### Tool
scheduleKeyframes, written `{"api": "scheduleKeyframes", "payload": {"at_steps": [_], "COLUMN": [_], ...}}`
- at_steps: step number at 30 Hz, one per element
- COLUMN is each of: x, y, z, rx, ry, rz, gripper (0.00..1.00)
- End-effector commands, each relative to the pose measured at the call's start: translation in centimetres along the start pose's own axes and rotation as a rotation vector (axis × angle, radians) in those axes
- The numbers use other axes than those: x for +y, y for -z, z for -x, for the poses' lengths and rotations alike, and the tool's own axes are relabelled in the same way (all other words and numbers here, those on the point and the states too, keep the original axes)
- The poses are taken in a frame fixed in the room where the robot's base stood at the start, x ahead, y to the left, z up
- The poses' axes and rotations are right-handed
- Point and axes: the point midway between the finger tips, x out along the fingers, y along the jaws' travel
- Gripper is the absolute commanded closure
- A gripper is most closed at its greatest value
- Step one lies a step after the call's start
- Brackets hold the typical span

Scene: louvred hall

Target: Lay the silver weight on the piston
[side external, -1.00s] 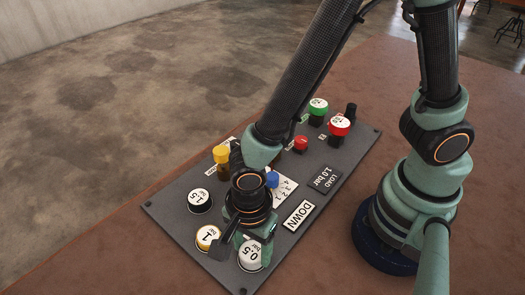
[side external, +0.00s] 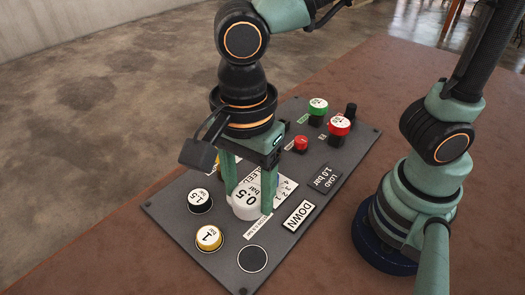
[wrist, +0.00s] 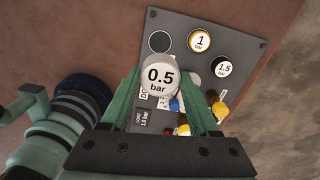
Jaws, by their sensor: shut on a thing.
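The silver weight (side external: 246,202), with a white top marked 0.5 bar, is between the fingers of my gripper (side external: 248,194), which is shut on it. In the wrist view the weight (wrist: 160,78) is held level with its label facing the camera. It is lifted clear above the dark panel (side external: 225,262). I cannot make out the piston for certain; my gripper and the weight cover that part of the panel. A grey patch shows just beside the weight in the wrist view, but I cannot tell what it is.
A yellow 1 bar weight (side external: 209,237) and a black 1.5 bar weight (side external: 199,200) sit on the panel. An empty black round spot (side external: 252,259) is at the near end.

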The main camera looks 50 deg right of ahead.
Motion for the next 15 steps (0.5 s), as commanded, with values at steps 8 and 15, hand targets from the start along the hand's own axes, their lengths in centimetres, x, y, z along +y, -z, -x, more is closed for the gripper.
{"api": "scheduleKeyframes", "payload": {"at_steps": [8,15], "x": [-0.8,-5.3], "y": [0.4,4.1], "z": [3.1,6.0], "rx": [-0.002,-0.001], "ry": [0.002,0.003], "rz": [-0.004,-0.011], "gripper": [1.00,1.00]}}
